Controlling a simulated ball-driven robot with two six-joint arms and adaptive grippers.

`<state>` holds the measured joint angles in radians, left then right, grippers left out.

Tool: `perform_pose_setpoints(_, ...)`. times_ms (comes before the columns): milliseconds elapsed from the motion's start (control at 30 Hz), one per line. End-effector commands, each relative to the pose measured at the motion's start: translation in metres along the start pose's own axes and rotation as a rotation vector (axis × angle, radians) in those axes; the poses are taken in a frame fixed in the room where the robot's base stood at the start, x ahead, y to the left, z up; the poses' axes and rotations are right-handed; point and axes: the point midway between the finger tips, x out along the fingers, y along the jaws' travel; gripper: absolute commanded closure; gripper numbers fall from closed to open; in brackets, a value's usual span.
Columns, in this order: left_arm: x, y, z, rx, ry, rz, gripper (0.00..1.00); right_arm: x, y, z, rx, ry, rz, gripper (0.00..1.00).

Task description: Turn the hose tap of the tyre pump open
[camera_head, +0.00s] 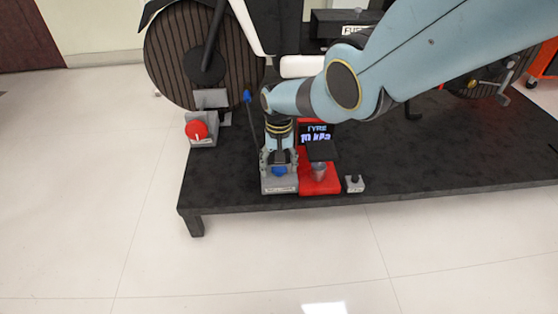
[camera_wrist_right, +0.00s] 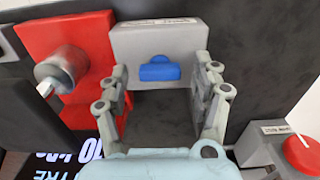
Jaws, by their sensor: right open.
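The hose tap has a blue handle (camera_head: 279,171) on a grey block (camera_head: 280,189) at the front edge of the black platform. In the right wrist view the blue handle (camera_wrist_right: 160,69) lies crosswise, its ends facing my fingers, on the pale face of the grey block (camera_wrist_right: 190,40). My right gripper (camera_head: 279,158) points down over the tap; it also shows in the right wrist view (camera_wrist_right: 161,72). It is open, a finger to each side of the handle, with gaps on both sides. The red tyre pump (camera_head: 318,187) stands right beside the block; its display (camera_head: 316,133) reads TYRE 10 kPa. My left gripper is out of view.
A silver cylinder (camera_wrist_right: 62,68) sits on the red pump close to one finger. A small grey box with a black knob (camera_head: 354,184) is to the right. A red knob (camera_head: 197,130) on a grey mount is at the left, below a wheel (camera_head: 170,60). The floor in front is clear.

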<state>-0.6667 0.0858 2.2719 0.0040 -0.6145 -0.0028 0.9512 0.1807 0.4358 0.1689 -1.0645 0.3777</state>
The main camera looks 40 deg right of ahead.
Motion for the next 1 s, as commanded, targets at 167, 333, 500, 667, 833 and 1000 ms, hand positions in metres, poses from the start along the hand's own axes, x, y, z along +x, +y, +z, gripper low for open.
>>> perform_pose_setpoints(167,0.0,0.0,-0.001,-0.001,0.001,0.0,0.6,-0.006,0.0,-0.001,0.001,0.001,0.0,0.35)
perform_pose_setpoints(333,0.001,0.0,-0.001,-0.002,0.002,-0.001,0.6,-0.024,0.001,-0.001,-0.001,0.003,0.0,0.35)
perform_pose_setpoints(500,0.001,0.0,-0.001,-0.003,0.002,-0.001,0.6,-0.054,0.0,-0.001,-0.001,0.004,-0.001,0.35)
perform_pose_setpoints(667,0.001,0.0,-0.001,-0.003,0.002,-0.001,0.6,-0.086,0.001,-0.001,0.0,0.003,0.0,0.35)
perform_pose_setpoints(833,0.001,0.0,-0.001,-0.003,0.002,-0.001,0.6,-0.11,0.0,0.0,0.0,0.001,0.0,0.35)
perform_pose_setpoints(1000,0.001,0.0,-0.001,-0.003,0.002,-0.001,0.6,-0.119,0.0,0.0,0.001,-0.001,0.001,0.35)
